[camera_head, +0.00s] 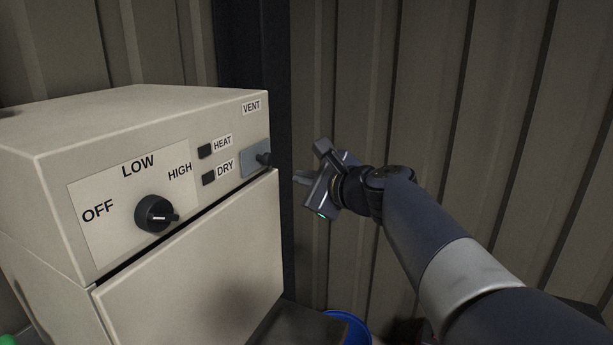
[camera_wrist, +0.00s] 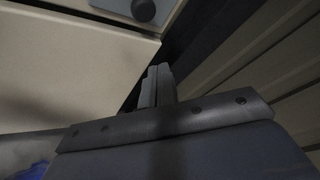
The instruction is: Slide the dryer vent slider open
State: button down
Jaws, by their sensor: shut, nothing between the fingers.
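The dryer (camera_head: 190,280) is a cream box at the left in the head view. Its vent slider (camera_head: 264,159) is a dark knob on a grey plate (camera_head: 250,163) below the VENT label, at the panel's right end. The knob (camera_wrist: 143,10) also shows at the top of the wrist view, partly cut off with its plate. My gripper (camera_head: 300,177) is to the right of the knob and apart from it, in front of the corrugated wall. In the wrist view its two fingers (camera_wrist: 158,84) are together with nothing between them.
The panel also has a black rotary knob (camera_head: 156,214) marked OFF, LOW, HIGH, and HEAT (camera_head: 205,151) and DRY (camera_head: 208,178) switches. A corrugated wall (camera_head: 450,110) stands close behind. A blue bucket (camera_head: 352,326) is low at the bottom, below my arm.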

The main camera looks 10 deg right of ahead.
aim_at(263, 158)
jog(key=a+p, duration=0.1)
jog(key=w+a+r+p, duration=0.1)
jog(key=w+a, duration=0.1)
jog(key=a, duration=0.1)
jog(key=shift+a+r+p, duration=0.1)
jog(key=shift+r+p, duration=0.3)
notch_tip(263, 158, up, 6)
jog(key=p, duration=0.5)
dwell(0.5)
